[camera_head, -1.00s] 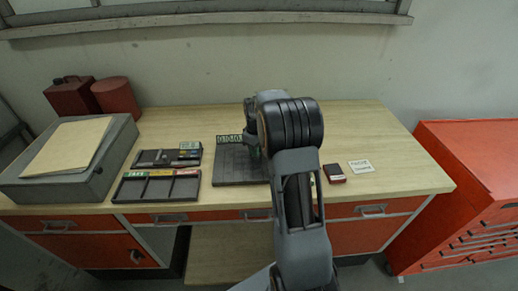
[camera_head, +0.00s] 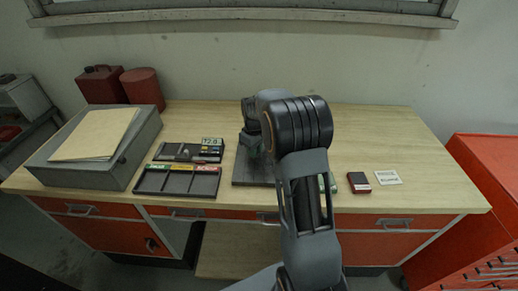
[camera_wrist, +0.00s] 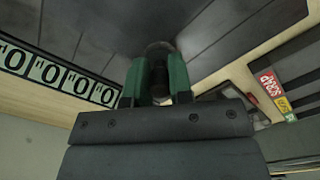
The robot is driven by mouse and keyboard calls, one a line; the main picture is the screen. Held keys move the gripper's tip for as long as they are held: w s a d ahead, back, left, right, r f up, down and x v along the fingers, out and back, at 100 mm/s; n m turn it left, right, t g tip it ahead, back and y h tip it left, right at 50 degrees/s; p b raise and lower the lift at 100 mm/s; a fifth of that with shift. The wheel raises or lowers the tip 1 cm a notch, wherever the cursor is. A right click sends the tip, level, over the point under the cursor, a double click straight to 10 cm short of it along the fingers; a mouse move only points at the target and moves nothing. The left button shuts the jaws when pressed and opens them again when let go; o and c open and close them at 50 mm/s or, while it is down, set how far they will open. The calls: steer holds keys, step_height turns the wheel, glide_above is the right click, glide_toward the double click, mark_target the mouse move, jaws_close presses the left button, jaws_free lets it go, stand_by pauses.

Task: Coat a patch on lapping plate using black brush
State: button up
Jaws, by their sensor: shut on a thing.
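The lapping plate (camera_head: 240,172) is a dark, flat slab on the bench, partly hidden behind my arm. In the wrist view its grooved dark surface (camera_wrist: 95,25) fills the upper part. My gripper (camera_wrist: 158,78) has green fingers shut on a dark, round-ended thing, which looks like the black brush (camera_wrist: 158,52). Its far end is hard to make out, and I cannot tell if it touches the plate. In the head view my gripper (camera_head: 250,146) is over the far part of the plate, small and partly covered by my wrist. No coated patch can be made out.
Two compartment trays (camera_head: 178,181) (camera_head: 190,150) lie left of the plate. A grey box (camera_head: 145,150) with a tan board and red cans (camera_head: 142,90) are farther left. A small red box (camera_head: 359,182) and white card (camera_head: 388,177) lie right.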

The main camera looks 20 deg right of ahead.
step_height(320, 180, up, 2)
steer(key=shift+r+p, duration=0.25)
steer(key=shift+p, duration=0.05)
steer(key=shift+s+d+r+p, duration=0.1)
steer(key=shift+s+r+p, duration=0.05)
steer(key=shift+r+p, duration=1.9)
steer(key=shift+r, duration=0.75)
